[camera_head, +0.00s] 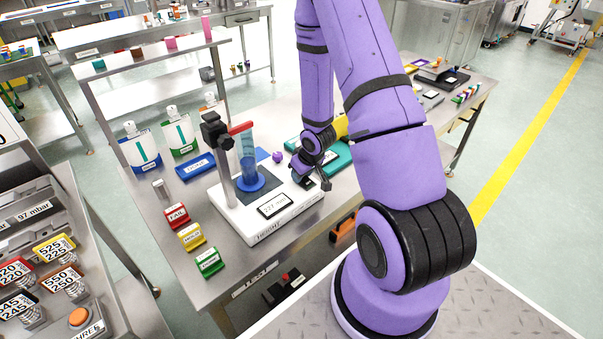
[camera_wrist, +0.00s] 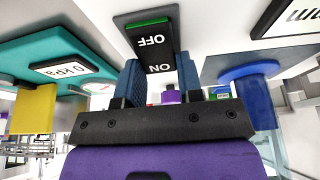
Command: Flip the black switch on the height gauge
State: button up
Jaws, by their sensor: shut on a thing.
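The height gauge (camera_head: 240,222) has a white base, a post with a red arm, and a display (camera_head: 275,205) that seems to read 227 mm. A blue cylinder (camera_head: 248,150) stands on its blue disc. The black switch (camera_wrist: 153,45) fills the centre of the wrist view, marked OFF at its far end and ON at its near end, with a green strip beyond OFF. My gripper (camera_wrist: 156,75) has its two blue fingers on either side of the switch, shut on it. In the head view my gripper (camera_head: 308,178) is at the base's right end, where the switch is mostly hidden.
A teal device (camera_head: 338,160) with a 0 kPa display (camera_wrist: 60,67) stands close beside my gripper. Red, yellow and green blocks (camera_head: 191,236) lie left of the gauge. Bottles (camera_head: 140,148) stand behind.

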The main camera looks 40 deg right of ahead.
aim_at(310, 184)
jog(key=shift+s, duration=0.1)
jog(key=o, duration=0.9)
jog(key=shift+o, duration=0.2)
jog(key=v, duration=1)
jog(key=shift+r, duration=0.4)
